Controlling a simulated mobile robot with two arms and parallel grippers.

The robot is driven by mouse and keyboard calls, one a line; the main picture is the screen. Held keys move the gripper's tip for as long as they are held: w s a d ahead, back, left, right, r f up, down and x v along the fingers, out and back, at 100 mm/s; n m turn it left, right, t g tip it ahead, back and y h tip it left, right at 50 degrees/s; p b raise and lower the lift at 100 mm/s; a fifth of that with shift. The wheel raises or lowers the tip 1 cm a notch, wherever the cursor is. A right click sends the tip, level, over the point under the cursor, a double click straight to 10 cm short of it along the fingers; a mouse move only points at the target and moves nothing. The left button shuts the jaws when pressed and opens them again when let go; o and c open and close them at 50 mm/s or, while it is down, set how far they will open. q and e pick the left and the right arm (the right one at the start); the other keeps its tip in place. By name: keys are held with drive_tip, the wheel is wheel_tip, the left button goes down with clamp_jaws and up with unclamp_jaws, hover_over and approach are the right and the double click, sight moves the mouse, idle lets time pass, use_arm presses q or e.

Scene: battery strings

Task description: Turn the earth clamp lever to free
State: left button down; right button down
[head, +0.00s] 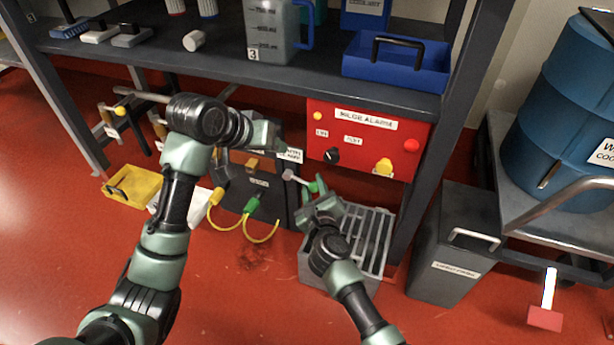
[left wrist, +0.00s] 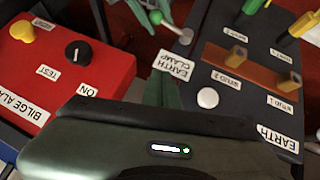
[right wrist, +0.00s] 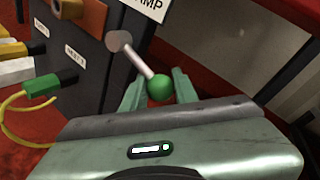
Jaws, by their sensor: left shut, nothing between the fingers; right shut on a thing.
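The earth clamp lever (right wrist: 135,57) is a grey rod with a green ball knob (right wrist: 160,88), mounted on the side of the dark battery panel (right wrist: 85,60). In the head view the lever (head: 298,179) points right and slightly down from its pivot. My right gripper (head: 325,203) is shut on the green knob, with one finger on each side in the right wrist view (right wrist: 158,88). My left gripper (head: 268,135) is shut and empty above the panel. In the left wrist view it is beside the EARTH CLAMP label (left wrist: 174,65); the green knob (left wrist: 155,17) is beyond it.
The red bilge alarm box (head: 365,140) hangs right of the panel under the shelf (head: 230,70). A grey slatted crate (head: 370,235) stands below. Yellow cables with green plugs (head: 251,204) hang at the panel's front. A grey bin (head: 455,245) is at right.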

drive_tip(key=shift+w+a+r, duration=0.1)
drive_tip(key=shift+r, duration=0.2)
use_arm(q)
drive_tip(key=w+d+f, duration=0.1)
drive_tip(key=d+f, duration=0.2)
drive_tip(key=f, duration=0.3)
drive_tip(key=w+d+f+g, duration=0.1)
drive_tip(key=d+f, duration=0.2)
drive_tip(key=f, duration=0.3)
drive_tip(key=shift+w+d, duration=0.2)
drive_tip(key=shift+d, duration=0.05)
